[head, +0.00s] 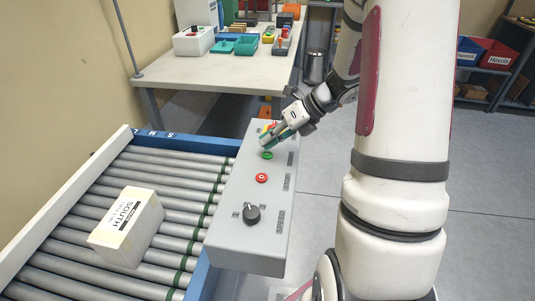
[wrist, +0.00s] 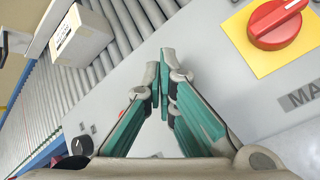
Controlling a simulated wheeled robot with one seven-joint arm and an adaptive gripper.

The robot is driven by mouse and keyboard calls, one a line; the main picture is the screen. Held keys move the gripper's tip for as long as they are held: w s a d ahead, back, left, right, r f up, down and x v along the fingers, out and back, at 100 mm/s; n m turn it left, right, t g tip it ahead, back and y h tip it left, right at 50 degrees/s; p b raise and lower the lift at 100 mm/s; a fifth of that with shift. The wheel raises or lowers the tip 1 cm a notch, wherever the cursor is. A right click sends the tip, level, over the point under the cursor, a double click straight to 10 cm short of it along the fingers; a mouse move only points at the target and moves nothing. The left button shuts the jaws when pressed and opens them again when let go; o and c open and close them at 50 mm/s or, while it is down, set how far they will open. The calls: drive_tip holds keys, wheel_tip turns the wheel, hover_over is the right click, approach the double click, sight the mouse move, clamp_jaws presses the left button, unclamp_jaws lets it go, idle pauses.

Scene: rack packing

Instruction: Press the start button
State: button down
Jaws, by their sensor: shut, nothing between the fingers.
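The grey control panel (head: 232,180) carries a green button (head: 267,155), which I take to be the start button. A red button (head: 261,177) marked with a ring sits nearer me on the panel, and a black knob (head: 252,214) nearer still. My gripper (head: 264,145) is shut and empty, just beyond the green button and close over the panel. Whether the fingertips touch the panel is unclear. In the wrist view the shut fingertips (wrist: 166,58) point over bare grey panel; the green button is not clearly visible there.
A red rotary switch on a yellow plate (wrist: 280,25) is beside my fingers, mostly hidden in the head view. A roller conveyor (head: 185,160) on the left carries a white box labelled SOUTH (head: 128,226). A table (head: 220,68) with bins stands behind. Floor right is open.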

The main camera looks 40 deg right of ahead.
sight(269, 152)
drive_tip(key=shift+f, duration=0.15)
drive_tip(key=shift+f, duration=0.3)
drive_tip(key=shift+f, duration=0.4)
idle(0.8)
drive_tip(key=shift+r, duration=0.15)
drive_tip(key=shift+r+p, duration=0.6)
drive_tip(key=shift+r, duration=0.15)
drive_tip(key=shift+r+p, duration=2.15)
drive_tip(key=shift+r, duration=0.3)
idle(0.4)
